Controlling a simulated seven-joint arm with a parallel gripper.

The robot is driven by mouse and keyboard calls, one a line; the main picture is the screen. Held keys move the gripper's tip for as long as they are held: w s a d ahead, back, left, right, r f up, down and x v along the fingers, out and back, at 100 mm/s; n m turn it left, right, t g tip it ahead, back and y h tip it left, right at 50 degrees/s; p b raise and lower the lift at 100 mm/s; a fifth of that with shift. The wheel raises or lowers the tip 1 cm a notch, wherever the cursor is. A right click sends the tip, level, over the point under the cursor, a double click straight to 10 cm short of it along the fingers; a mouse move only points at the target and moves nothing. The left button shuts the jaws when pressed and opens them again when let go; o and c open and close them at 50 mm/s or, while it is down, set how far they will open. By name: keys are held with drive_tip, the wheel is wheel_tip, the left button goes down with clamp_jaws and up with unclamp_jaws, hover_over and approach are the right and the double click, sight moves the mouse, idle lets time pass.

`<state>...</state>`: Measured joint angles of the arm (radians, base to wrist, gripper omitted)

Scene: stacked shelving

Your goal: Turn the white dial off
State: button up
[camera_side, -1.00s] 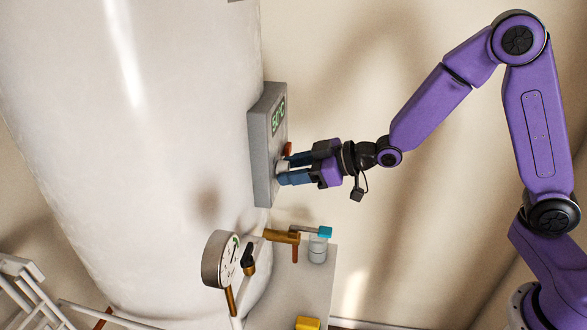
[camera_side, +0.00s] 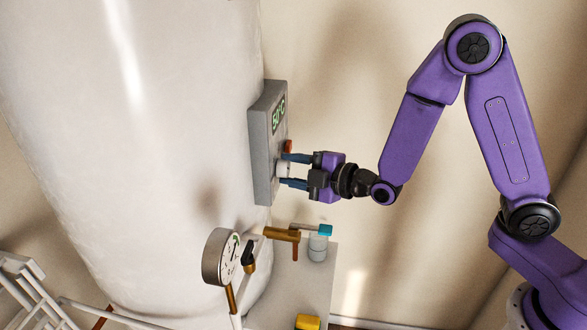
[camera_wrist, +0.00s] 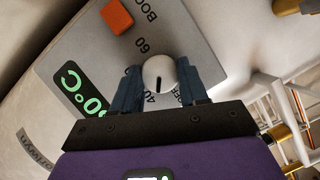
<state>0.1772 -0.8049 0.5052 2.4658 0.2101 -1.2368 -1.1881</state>
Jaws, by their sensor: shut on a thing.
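The white dial (camera_wrist: 160,76) sits on the front of a grey control box (camera_side: 262,140), with a black pointer line on its face. It also shows small in the side view (camera_side: 283,169). My gripper (camera_wrist: 159,68) has one blue finger on each side of the dial and is shut on it. The box face carries dial markings around the dial, with "60", "40" and part of "BOOST" legible. Other lettering right of the dial is partly hidden by a finger. A green digital display (camera_wrist: 82,92) is on the same box.
An orange-red button (camera_wrist: 116,16) is beside the dial on the box. The box is on a large white tank (camera_side: 150,120).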

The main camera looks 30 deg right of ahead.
drive_tip(key=n+t, duration=0.1)
drive_tip(key=n, duration=0.3)
drive_tip(key=shift+s+f+t, duration=0.1)
drive_tip(key=shift+f+t, duration=0.1)
drive_tip(key=shift+t, duration=0.2)
drive_tip(key=shift+n+t+y, duration=0.4)
drive_tip(key=shift+n+t, duration=0.1)
drive_tip(key=shift+n, duration=1.1)
drive_tip(key=o, duration=1.1)
drive_tip(key=shift+c, duration=0.2)
drive_tip(key=v, duration=1.7)
drive_tip(key=shift+f, duration=0.3)
drive_tip(key=shift+s+d, duration=0.1)
